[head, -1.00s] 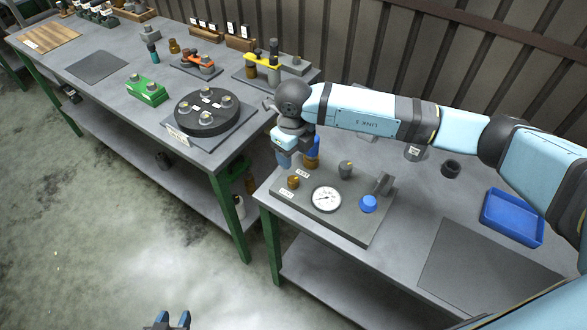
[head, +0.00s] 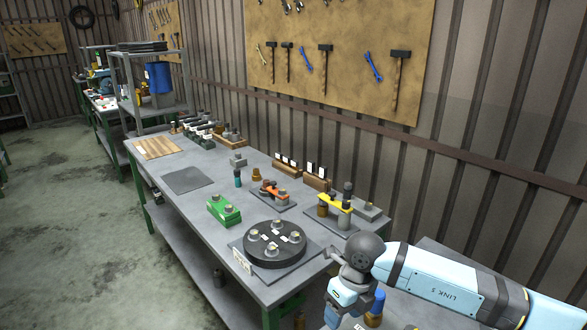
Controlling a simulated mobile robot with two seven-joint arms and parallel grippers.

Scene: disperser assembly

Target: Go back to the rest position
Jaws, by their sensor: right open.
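My right gripper (head: 336,314) is at the bottom edge of the head view, to the right of the long grey workbench (head: 205,197). It is open and points down, with its tips at the frame's edge. Just right of it stands a blue-topped amber piece (head: 377,303), partly cut off by the frame; I cannot tell if they touch. My left gripper is out of view.
The bench holds a black round turntable (head: 274,244), a green block (head: 223,211), an orange fixture (head: 270,192) and a yellow fixture (head: 334,205). A shelf unit (head: 150,85) stands at the far end. The floor (head: 85,230) on the left is clear.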

